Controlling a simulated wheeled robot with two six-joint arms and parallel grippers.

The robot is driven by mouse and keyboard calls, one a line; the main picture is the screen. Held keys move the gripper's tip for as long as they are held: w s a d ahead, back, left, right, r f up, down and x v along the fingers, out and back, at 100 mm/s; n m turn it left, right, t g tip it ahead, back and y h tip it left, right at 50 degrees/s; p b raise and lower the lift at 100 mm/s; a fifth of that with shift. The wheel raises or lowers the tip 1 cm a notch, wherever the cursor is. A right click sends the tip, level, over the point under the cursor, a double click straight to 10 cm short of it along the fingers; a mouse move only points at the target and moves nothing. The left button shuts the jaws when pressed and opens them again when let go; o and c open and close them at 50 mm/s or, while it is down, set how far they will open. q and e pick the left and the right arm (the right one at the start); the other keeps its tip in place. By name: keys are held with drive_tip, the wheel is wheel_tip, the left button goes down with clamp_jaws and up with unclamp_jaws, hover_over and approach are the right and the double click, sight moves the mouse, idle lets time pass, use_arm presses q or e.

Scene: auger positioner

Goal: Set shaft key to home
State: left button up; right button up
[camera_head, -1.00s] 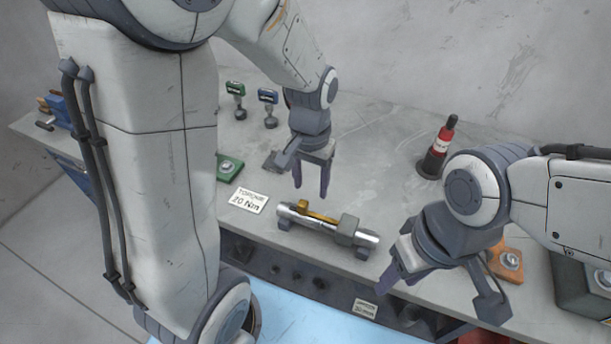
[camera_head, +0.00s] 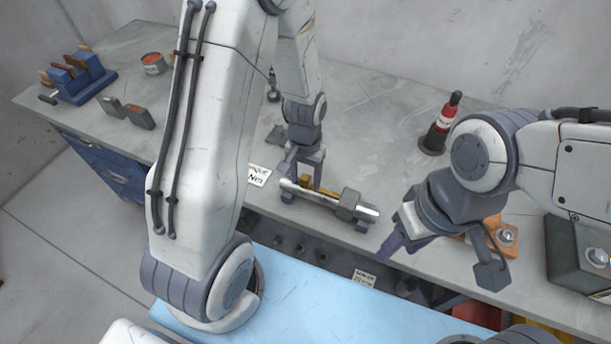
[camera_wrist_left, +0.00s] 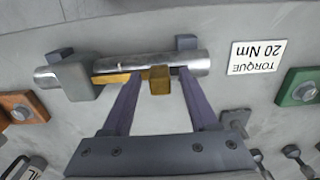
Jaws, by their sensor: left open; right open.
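A silver shaft (camera_head: 326,199) lies on small grey supports near the bench's front edge. A yellow key (camera_wrist_left: 159,80) stands up from a slot in it, and a yellow strip runs along the slot towards a grey block (camera_wrist_left: 78,80). In the head view the key is partly hidden by my left gripper (camera_head: 305,184). In the left wrist view that gripper (camera_wrist_left: 160,74) is open, with one finger on each side of the key and gaps visible. My right gripper (camera_head: 392,247) is open and empty near the bench front, right of the shaft.
A torque card (camera_head: 258,175) lies left of the shaft. A dark bottle with a red band (camera_head: 439,125) stands behind, to the right. An orange block (camera_head: 490,230) lies beyond my right gripper. A blue rack (camera_head: 82,80) stands far left. The bench behind the shaft is mostly clear.

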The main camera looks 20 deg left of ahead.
use_arm(q)
clamp_jaws()
drive_tip(key=shift+d, duration=0.1)
idle(1.3)
